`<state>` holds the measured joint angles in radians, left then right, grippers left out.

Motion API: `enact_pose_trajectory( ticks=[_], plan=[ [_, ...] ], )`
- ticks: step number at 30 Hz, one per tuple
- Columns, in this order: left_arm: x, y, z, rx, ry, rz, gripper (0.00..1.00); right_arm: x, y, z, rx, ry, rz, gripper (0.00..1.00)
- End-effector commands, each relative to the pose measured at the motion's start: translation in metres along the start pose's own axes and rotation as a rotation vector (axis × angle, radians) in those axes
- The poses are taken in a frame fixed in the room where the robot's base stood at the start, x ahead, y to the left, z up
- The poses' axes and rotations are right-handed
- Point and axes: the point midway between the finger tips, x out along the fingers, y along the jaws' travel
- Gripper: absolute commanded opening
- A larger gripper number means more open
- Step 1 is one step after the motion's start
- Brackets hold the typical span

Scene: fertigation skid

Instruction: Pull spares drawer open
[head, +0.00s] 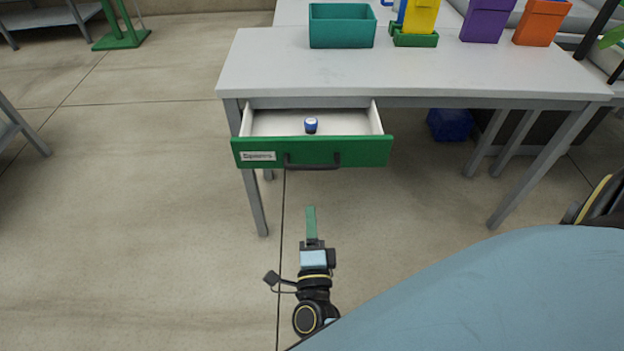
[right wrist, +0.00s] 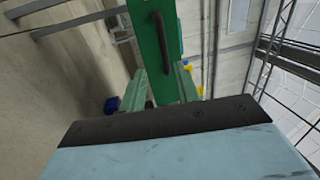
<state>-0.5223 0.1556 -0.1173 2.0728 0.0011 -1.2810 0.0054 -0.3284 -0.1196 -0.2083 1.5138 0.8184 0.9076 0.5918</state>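The green spares drawer (head: 365,152) hangs under the grey table and stands pulled out, its inside showing. Its front has a label reading "Spares" and a dark bar handle (head: 312,165). A small blue and white item (head: 311,125) sits in the drawer. My right gripper (head: 311,210) is in front of and below the handle, apart from it. In the right wrist view its two green fingers (right wrist: 161,82) are spread with nothing between them, and the handle (right wrist: 160,45) shows beyond them on the drawer front (right wrist: 172,22). My left gripper is not in view.
The table top (head: 270,70) carries a teal bin (head: 342,26), a yellow container (head: 420,16) in a green tray, a purple bin (head: 486,20) and an orange bin (head: 541,22). A blue object (head: 450,124) lies under the table.

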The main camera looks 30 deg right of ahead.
Motion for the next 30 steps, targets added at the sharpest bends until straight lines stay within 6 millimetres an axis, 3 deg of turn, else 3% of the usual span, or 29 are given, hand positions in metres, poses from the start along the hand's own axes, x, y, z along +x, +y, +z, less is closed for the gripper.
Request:
enact_pose_trajectory(
  ticks=[8, 21, 30],
  plan=[
    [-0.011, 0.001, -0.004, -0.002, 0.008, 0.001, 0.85, 0.027, -0.005, -0.006, 0.038, 0.037, -0.017, 0.32],
    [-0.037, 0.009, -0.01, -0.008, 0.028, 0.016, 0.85, 0.114, -0.005, -0.008, 0.034, 0.033, -0.016, 0.32],
    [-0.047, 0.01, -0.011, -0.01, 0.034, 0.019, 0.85, 0.135, -0.005, -0.009, 0.034, 0.033, -0.013, 0.32]
  ],
)
